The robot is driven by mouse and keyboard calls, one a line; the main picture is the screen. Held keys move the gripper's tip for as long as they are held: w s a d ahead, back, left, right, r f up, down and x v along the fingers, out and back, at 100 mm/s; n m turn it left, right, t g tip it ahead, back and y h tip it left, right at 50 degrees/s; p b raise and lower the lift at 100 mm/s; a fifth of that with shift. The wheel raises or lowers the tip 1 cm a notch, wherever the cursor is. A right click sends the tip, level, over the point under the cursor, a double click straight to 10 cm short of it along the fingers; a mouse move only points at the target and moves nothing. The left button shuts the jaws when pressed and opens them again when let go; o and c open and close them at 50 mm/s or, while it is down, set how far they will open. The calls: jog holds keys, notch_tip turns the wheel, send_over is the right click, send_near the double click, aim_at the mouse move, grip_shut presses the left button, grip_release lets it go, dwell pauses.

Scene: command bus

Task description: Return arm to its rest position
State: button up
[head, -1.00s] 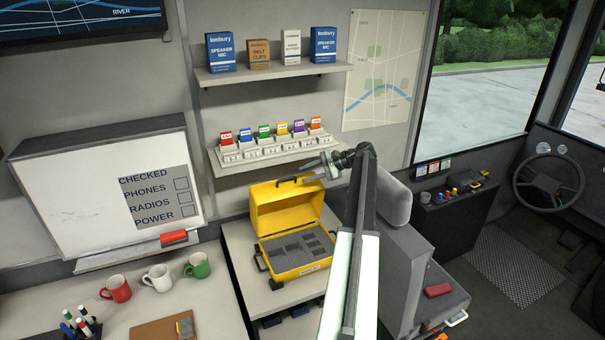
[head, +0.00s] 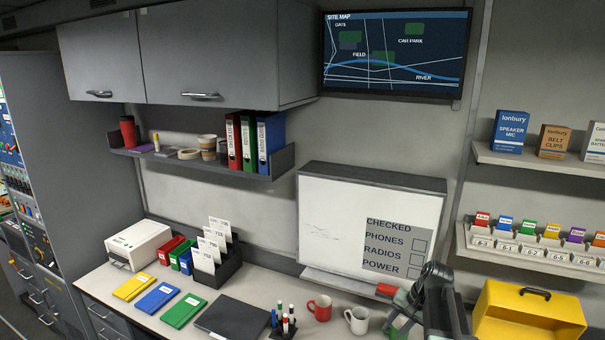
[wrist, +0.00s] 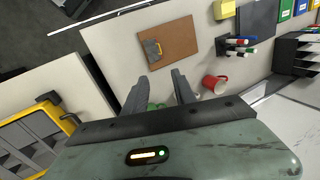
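My gripper (wrist: 160,90) shows in the wrist view with its two dark fingers apart and nothing held between them. A green mug (wrist: 153,106) shows beyond and below the fingers, partly hidden by my gripper. In the head view my folded dark arm stands at the lower right, in front of the counter. My gripper's grey-green body (head: 403,300) is beside it, below the whiteboard (head: 345,220). The fingertips are hard to make out there.
A red mug (head: 320,308) and a white mug (head: 356,320) stand on the counter left of my arm. A pen holder (head: 283,326) is further left. A yellow case (head: 528,312) stands to the right. A clipboard (wrist: 170,42) lies on the counter.

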jog(key=s+a+f+n+g+h, duration=0.1)
jog(key=s+a+n+h, duration=0.2)
jog(key=a, duration=0.4)
jog(key=s+a+n, duration=0.3)
jog(key=s+a, duration=0.3)
jog(key=a, duration=0.1)
notch_tip(320, 180, down, 12)
jog(key=s+b, duration=0.2)
jog(key=b, duration=0.9)
jog(key=shift+r+g+h, duration=0.2)
jog(key=shift+g+h, duration=0.1)
jog(key=shift+g, duration=0.1)
